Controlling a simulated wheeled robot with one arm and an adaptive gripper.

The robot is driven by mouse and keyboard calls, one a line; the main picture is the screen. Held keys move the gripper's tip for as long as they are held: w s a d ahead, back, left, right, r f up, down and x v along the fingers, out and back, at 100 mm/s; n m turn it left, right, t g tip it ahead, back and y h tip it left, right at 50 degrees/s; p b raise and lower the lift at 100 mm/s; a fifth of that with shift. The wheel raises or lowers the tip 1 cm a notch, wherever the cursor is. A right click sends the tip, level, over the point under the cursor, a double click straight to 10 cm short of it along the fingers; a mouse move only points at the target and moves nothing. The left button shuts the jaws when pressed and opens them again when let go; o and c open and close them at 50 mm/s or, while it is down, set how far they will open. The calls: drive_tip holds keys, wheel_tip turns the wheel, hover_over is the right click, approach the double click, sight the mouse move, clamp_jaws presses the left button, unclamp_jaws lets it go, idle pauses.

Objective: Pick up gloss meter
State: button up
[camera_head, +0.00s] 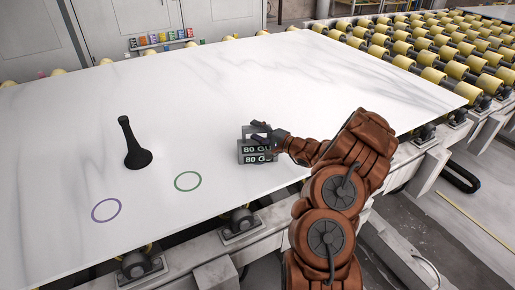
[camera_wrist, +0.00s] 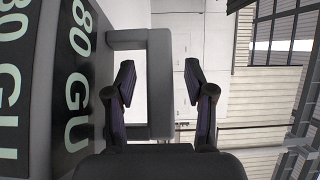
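The gloss meter (camera_head: 244,146) is a grey block with a handle on top, standing near the slab's front edge. Its dark face reads "80 GU" in two rows. My gripper (camera_head: 262,134) is at the handle, coming from the right. In the wrist view, the gloss meter's handle (camera_wrist: 161,85) is a grey loop, and its upright bar lies between the two fingers of my gripper (camera_wrist: 158,70). The fingers are apart, with a visible gap to the right of the bar. Whether the left finger touches the bar I cannot tell.
The white slab (camera_head: 70,120) is mostly clear. A black stemmed object (camera_head: 136,150) stands left, behind a purple ring (camera_head: 106,210) and a green ring (camera_head: 187,181). Yellow rollers (camera_head: 440,50) are at the right.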

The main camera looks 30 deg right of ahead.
clamp_jaws()
idle(0.4)
drive_tip(key=shift+r, duration=0.1)
idle(0.3)
